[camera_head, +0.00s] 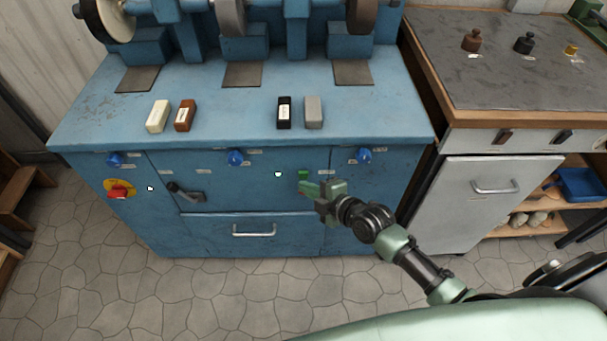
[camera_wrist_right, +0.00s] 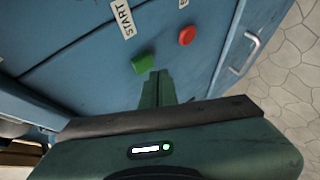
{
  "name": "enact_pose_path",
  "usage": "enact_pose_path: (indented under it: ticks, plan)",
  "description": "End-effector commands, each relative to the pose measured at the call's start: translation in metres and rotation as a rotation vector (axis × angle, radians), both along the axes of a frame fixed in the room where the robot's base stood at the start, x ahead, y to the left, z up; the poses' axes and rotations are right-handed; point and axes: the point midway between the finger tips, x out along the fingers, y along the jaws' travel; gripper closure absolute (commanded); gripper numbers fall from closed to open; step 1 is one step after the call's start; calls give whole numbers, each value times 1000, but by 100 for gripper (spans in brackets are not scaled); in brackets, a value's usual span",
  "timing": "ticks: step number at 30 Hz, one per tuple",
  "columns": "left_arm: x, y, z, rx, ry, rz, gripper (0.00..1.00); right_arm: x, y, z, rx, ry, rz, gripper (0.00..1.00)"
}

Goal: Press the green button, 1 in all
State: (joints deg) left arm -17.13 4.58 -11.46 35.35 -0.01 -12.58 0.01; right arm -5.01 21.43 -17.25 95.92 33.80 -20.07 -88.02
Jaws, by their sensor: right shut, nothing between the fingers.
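The green button (camera_head: 303,174) is on the front panel of the blue grinding bench, right of the middle. In the right wrist view the green button (camera_wrist_right: 143,63) sits beside a START label (camera_wrist_right: 123,19). My right gripper (camera_head: 303,187) is shut and empty, its fingertips just below the button in the head view. In the wrist view the fingertips (camera_wrist_right: 157,76) lie close to the button's lower right edge. I cannot tell whether they touch it. My left gripper is not in view.
A red button (camera_wrist_right: 187,35) is near the green one. A grey cabinet (camera_head: 470,220) stands to the right.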

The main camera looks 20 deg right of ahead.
Motion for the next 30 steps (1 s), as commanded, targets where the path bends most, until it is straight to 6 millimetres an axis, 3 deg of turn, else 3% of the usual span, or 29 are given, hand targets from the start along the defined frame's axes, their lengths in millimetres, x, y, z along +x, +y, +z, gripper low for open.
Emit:
enact_pose_path:
  ticks: [9, 24, 30]
  plan:
    - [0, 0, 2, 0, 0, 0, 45, -2, 1, 1, 0, 0, 1, 100]
    - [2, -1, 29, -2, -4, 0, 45, -46, 14, 1, 2, 2, 0, 100]
    - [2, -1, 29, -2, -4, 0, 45, -49, 15, 0, 1, -1, 1, 100]
